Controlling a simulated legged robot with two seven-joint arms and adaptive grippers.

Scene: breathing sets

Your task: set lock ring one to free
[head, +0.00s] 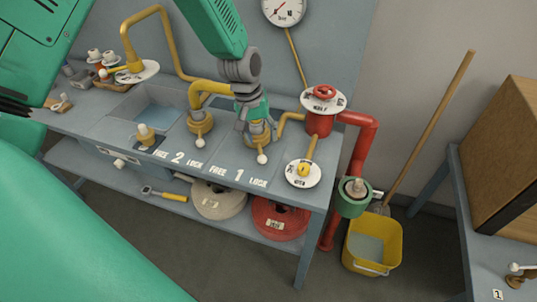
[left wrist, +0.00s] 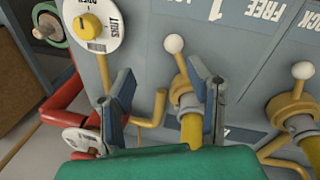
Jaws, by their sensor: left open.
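Lock ring one (left wrist: 187,98) is a brass collar around a yellow pipe. Its short lever ends in a white ball (head: 262,159), which points to the LOCK side of the label "FREE 1 LOCK" (head: 238,175). The lever also shows in the left wrist view (left wrist: 174,45). My left gripper (head: 252,114) is above the ring, pointing down. In the left wrist view its open fingers (left wrist: 162,85) stand on either side of the ring and pipe, holding nothing. The head view partly hides the ring behind the gripper. My right gripper is not in view.
Lock ring two (head: 201,122) stands to the left, its lever toward LOCK. A red valve (head: 322,92) and yellow knob dial (head: 303,171) stand close on the right. A basin (head: 158,108) is at left. A yellow bucket (head: 373,243) stands on the floor.

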